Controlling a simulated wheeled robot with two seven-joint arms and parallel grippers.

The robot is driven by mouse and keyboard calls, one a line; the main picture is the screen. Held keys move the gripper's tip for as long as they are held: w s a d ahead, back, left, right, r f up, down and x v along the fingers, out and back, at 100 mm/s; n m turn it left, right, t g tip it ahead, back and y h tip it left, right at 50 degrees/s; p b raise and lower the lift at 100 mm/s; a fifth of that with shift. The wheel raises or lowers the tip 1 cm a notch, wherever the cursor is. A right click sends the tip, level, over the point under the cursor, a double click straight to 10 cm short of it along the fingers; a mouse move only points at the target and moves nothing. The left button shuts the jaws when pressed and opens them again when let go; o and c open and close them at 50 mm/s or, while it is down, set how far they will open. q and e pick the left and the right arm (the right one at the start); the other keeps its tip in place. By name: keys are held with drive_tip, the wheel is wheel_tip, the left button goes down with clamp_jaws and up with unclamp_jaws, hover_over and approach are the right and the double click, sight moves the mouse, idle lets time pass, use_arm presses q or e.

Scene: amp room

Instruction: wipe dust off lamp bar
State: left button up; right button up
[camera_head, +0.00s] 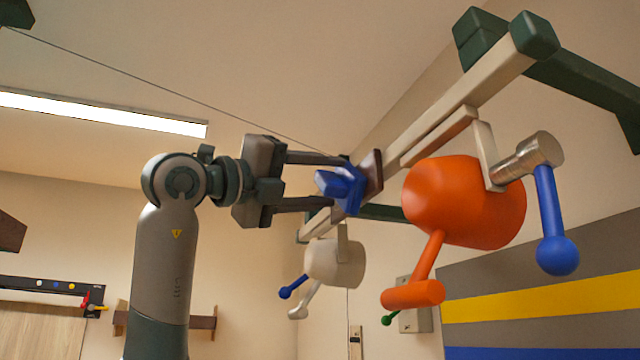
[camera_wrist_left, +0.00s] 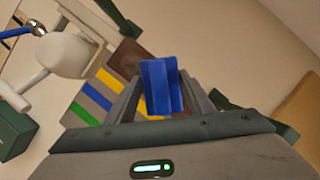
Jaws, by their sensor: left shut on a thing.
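The lamp bar (camera_head: 425,120) is a long cream beam that runs from lower left to upper right in the head view, with dark green end blocks. An orange lamp (camera_head: 465,200) and a cream lamp (camera_head: 335,262) hang from it. My left gripper (camera_head: 345,185) is shut on a blue block-like handle with a dark brown pad (camera_head: 373,175). The pad is at the bar's side; I cannot tell whether it touches. The blue handle (camera_wrist_left: 160,88) also shows between the fingers in the left wrist view. No dust can be made out. My right gripper is not in view.
A thin dark cable (camera_head: 120,75) runs down to the bar from the upper left. A silver joint with a blue ball-ended handle (camera_head: 553,215) sticks out beside the orange lamp. A wall shelf (camera_head: 200,322) is low behind my left arm.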

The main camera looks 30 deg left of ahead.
sight(345, 174)
use_arm(q)
drive_tip(key=shift+d, duration=0.1)
drive_tip(key=shift+s+d+f+b, duration=0.1)
drive_tip(key=shift+s+d+b, duration=0.35)
drive_tip(key=shift+d, duration=0.05)
drive_tip(key=shift+s+d, duration=0.55)
drive_tip(key=shift+d, duration=0.1)
drive_tip(key=shift+b, duration=0.4)
drive_tip(key=shift+w+a, duration=0.1)
drive_tip(key=shift+a, duration=0.05)
